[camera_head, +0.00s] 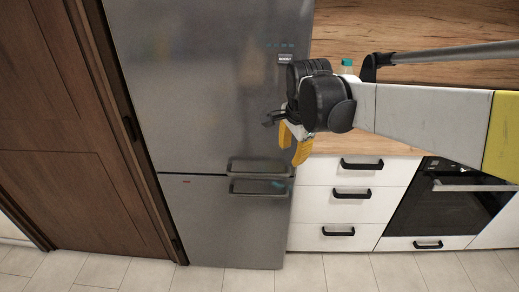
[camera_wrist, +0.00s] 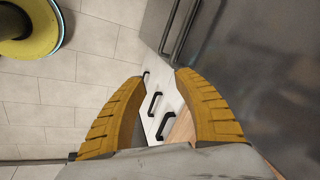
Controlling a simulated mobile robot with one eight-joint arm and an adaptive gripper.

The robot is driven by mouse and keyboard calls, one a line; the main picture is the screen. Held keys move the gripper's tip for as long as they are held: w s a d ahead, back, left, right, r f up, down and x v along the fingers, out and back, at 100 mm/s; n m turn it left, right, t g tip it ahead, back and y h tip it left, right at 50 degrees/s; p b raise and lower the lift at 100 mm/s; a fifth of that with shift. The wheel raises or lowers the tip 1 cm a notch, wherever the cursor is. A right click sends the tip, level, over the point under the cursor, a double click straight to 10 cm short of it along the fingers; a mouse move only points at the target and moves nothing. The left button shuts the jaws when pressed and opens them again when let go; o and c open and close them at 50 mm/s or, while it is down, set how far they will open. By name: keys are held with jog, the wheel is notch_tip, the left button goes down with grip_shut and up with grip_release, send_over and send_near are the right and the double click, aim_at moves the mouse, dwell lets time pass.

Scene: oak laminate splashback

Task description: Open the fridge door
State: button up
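The fridge (camera_head: 195,90) is tall and grey steel, with an upper door and a lower door, both shut. The upper door's bar handle (camera_head: 260,167) is at its lower right, just above the lower door's handle (camera_head: 258,187). My gripper (camera_head: 295,148) is in front of the fridge's right edge, above and right of the handles, with its yellow fingers pointing down. In the wrist view the fingers (camera_wrist: 163,77) are spread apart with nothing between them. A fridge handle (camera_wrist: 172,30) lies beyond the fingertips there, apart from them, beside the grey fridge front (camera_wrist: 265,65).
White drawers (camera_head: 350,205) with black handles stand right of the fridge under a wooden worktop, then a dark oven (camera_head: 450,200). A brown wooden door (camera_head: 80,130) is on the left. The tiled floor (camera_head: 330,272) in front is clear.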

aim_at(257, 173)
jog(key=w+a+f+m+g+p, duration=0.1)
jog(key=w+a+f+m+g, duration=0.1)
jog(key=w+a+f+m, duration=0.55)
jog(key=shift+n, duration=0.75)
jog(key=w+f+b, duration=0.1)
jog(key=f, duration=0.2)
jog(key=w+a+f+b, duration=0.1)
jog(key=f+b, duration=0.1)
jog(key=f, duration=0.2)
jog(key=w+a+f+b, duration=0.1)
jog(key=f, duration=0.3)
jog(key=shift+w+a, duration=0.1)
jog(key=shift+a, duration=0.1)
jog(key=shift+r, duration=0.1)
grip_shut()
